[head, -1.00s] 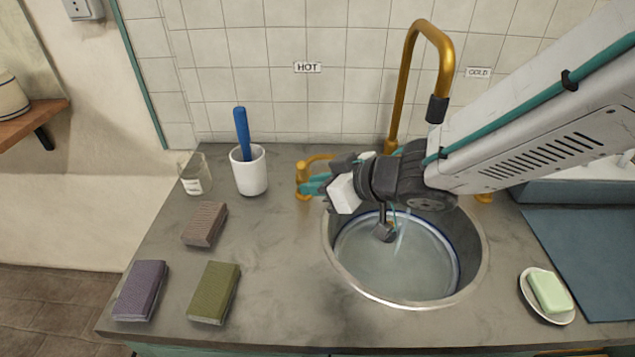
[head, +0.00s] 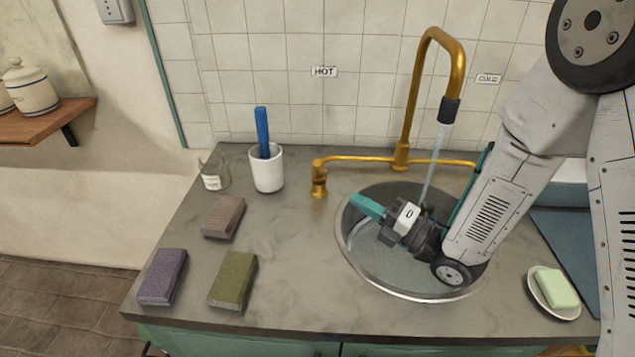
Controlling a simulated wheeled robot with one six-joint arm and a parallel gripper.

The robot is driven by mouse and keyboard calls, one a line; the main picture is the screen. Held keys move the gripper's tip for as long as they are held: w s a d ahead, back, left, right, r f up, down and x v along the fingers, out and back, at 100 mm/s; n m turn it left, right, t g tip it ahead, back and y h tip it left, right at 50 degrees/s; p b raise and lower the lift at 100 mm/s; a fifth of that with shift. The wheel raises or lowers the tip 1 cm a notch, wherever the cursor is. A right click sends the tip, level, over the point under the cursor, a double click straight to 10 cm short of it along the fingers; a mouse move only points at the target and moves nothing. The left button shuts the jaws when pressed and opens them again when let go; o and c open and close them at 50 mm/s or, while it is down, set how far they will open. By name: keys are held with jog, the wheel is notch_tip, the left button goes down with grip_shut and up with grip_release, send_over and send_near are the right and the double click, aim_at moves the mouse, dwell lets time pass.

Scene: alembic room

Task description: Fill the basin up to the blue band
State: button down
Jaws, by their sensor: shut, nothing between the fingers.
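The round metal basin (head: 375,285) is set into the counter and has water (head: 372,258) in it. The blue band shows only in small part now, because my arm covers much of the basin, so I cannot tell how the water stands against it. A stream of water (head: 433,165) runs from the brass faucet (head: 458,65) down behind my gripper. My gripper (head: 358,200) is shut and empty over the basin's left part, pointing up and left. The cold tap is hidden behind my arm.
HOT (head: 324,71) and COLD (head: 488,78) labels are on the tiles. A white cup (head: 267,172) with a blue-handled tool and a glass jar (head: 214,174) stand at back left. A soap dish (head: 572,312) is at right.

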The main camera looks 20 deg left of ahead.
aim_at(318, 170)
jog(key=w+a+r+n, duration=0.1)
jog(key=w+a+r, duration=0.1)
jog(key=a, duration=0.6)
jog(key=shift+w+a+t, duration=0.25)
jog(key=shift+w+t, duration=0.05)
jog(key=shift+w, duration=0.2)
